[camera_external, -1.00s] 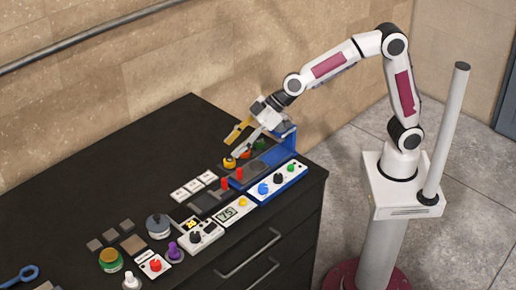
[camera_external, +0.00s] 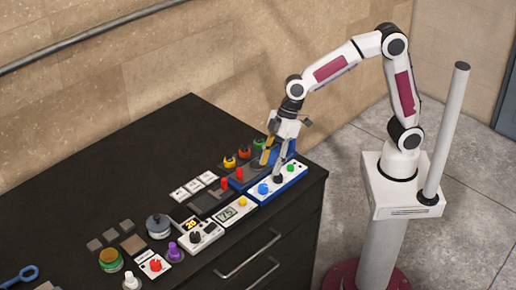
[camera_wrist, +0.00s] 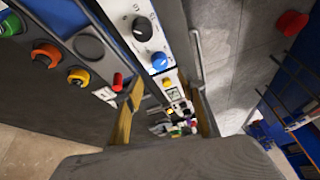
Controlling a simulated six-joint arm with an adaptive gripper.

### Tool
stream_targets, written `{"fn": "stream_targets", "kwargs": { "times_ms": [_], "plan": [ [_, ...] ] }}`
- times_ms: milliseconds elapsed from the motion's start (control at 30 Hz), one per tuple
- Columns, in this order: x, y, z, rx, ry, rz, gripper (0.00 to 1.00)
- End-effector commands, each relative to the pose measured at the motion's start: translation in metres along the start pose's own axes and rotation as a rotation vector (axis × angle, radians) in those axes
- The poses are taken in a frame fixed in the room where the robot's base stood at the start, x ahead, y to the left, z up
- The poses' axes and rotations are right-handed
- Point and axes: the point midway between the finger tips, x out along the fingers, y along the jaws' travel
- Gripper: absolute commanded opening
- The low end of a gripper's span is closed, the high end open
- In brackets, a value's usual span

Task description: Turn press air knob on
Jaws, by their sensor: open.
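A white control panel with blue edging (camera_external: 300,177) lies at the right end of the black bench. It carries a blue knob (camera_external: 263,188) and a green knob (camera_external: 291,167). In the wrist view the panel (camera_wrist: 128,8) shows a black knob (camera_wrist: 142,29) and the blue knob (camera_wrist: 160,62). The labels are too small to tell which knob is the press air knob. My gripper (camera_external: 272,170) points down over the panel, jaws open.
Yellow (camera_wrist: 80,76), orange (camera_wrist: 45,53) and green knobs stand behind the panel. Two red parts (camera_external: 225,183) stand to its left. A display box (camera_external: 226,212) and several other devices line the bench front. The back left of the bench is clear.

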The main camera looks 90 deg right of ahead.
Motion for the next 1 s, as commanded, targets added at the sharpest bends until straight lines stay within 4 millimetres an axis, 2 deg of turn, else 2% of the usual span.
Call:
{"fn": "stream_targets", "kwargs": {
  "times_ms": [267, 700, 1000],
  "plan": [
    [0.012, 0.000, 0.000, 0.000, -0.001, -0.001, 0.41],
    [0.058, 0.000, 0.000, 0.000, -0.001, 0.000, 0.41],
    [0.076, 0.000, 0.000, 0.000, 0.001, 0.001, 0.41]
  ]
}}
